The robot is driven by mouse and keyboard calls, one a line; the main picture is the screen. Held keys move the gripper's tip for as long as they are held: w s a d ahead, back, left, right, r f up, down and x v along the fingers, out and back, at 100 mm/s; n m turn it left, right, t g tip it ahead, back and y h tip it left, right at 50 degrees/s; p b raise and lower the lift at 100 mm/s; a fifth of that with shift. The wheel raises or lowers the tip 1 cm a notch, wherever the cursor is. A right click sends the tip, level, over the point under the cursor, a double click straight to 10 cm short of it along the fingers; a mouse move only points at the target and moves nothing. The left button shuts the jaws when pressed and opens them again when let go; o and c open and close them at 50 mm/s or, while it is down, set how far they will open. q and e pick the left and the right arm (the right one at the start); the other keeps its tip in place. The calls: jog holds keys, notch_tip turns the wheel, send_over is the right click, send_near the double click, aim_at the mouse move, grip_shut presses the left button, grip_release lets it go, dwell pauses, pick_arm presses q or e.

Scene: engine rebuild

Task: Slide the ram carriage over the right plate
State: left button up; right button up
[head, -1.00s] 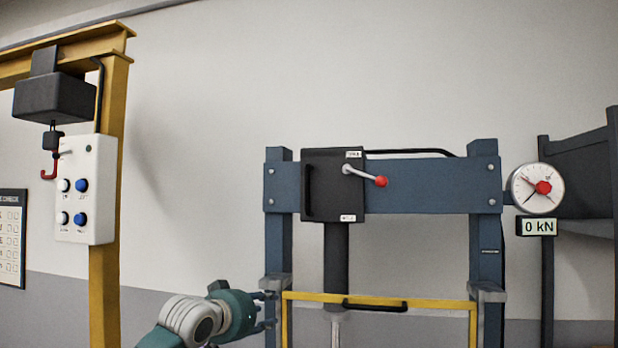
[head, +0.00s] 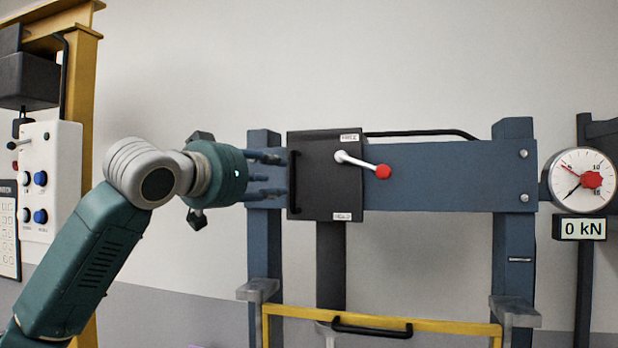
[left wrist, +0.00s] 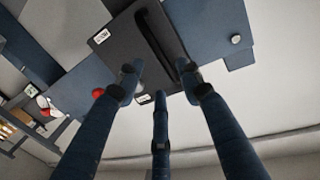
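The ram carriage (head: 328,176) is a black box on the blue crossbeam (head: 450,177), near its left end. It has a dark vertical handle on its left side and a grey lever with a red knob (head: 383,171). The ram hangs below it. My left gripper (head: 272,172) is just left of the carriage handle, fingers pointing at it. In the left wrist view the fingers are spread, with the handle (left wrist: 158,35) beyond and between them; no grip on it shows. The right plate is not in view. My right gripper is not in view.
A yellow guard frame (head: 440,325) with a black handle (head: 370,328) crosses the press below the beam. A gauge (head: 583,180) and a "0 kN" display (head: 579,228) are at the right. A yellow crane post with a white button box (head: 50,175) stands at the left. The beam right of the carriage is clear.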

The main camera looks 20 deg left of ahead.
aim_at(294, 174)
pick_arm(q)
jog(key=w+p, duration=0.1)
jog(key=w+d+r+p, duration=0.1)
jog(key=w+p, duration=0.2)
jog(key=w, duration=0.1)
jog(key=shift+w+d+r+p, duration=0.2)
jog(key=shift+w+p, duration=0.05)
jog(key=shift+p, duration=0.15)
jog(key=x, duration=0.1)
jog(key=p+x, duration=0.1)
jog(key=x, duration=0.1)
jog(key=shift+f, duration=0.25)
jog(key=shift+w, duration=0.3)
jog(key=shift+s, duration=0.1)
jog(key=c, duration=0.9)
grip_shut()
jog(key=shift+f, duration=0.1)
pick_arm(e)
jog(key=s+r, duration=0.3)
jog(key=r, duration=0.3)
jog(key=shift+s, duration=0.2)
